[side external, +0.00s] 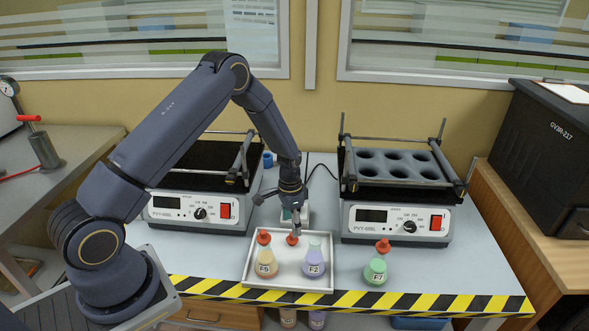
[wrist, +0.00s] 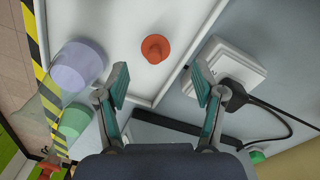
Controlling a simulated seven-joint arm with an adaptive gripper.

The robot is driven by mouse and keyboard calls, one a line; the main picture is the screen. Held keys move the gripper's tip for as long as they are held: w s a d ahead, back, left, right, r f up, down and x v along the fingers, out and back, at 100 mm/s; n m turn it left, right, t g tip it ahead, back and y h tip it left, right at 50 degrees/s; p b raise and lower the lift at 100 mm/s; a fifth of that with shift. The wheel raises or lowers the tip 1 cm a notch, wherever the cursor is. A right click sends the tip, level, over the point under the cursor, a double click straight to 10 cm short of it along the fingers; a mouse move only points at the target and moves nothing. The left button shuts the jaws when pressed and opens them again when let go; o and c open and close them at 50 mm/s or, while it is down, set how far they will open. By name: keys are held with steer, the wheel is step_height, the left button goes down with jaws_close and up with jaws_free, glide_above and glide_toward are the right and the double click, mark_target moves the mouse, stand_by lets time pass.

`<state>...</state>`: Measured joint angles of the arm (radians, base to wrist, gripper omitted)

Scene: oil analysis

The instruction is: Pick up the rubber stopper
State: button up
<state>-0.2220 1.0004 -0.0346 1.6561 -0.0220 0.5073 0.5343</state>
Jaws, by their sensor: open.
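The rubber stopper (wrist: 155,48) is a small red-orange piece lying loose on the white tray (wrist: 118,22). In the side external view the stopper (side external: 292,240) sits at the tray's back part, between two flasks. My gripper (wrist: 160,72) is open and empty, with its two teal-padded fingers spread wide. In the wrist view the stopper lies beyond the fingertips, roughly centred between them, and is not touched. In the side external view my gripper (side external: 282,212) hangs just behind and above the stopper.
A green flask (side external: 375,271) with a red stopper stands right of the tray. Two heater-shaker units (side external: 200,212) (side external: 397,222) stand behind. A white box (wrist: 232,70) with a cable is near the right finger.

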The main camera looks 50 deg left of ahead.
mark_target(292, 239)
steer(key=f, duration=0.4)
steer(key=shift+s+d+f, duration=0.15)
steer(key=shift+d+f, duration=0.2)
steer(key=c, duration=0.8)
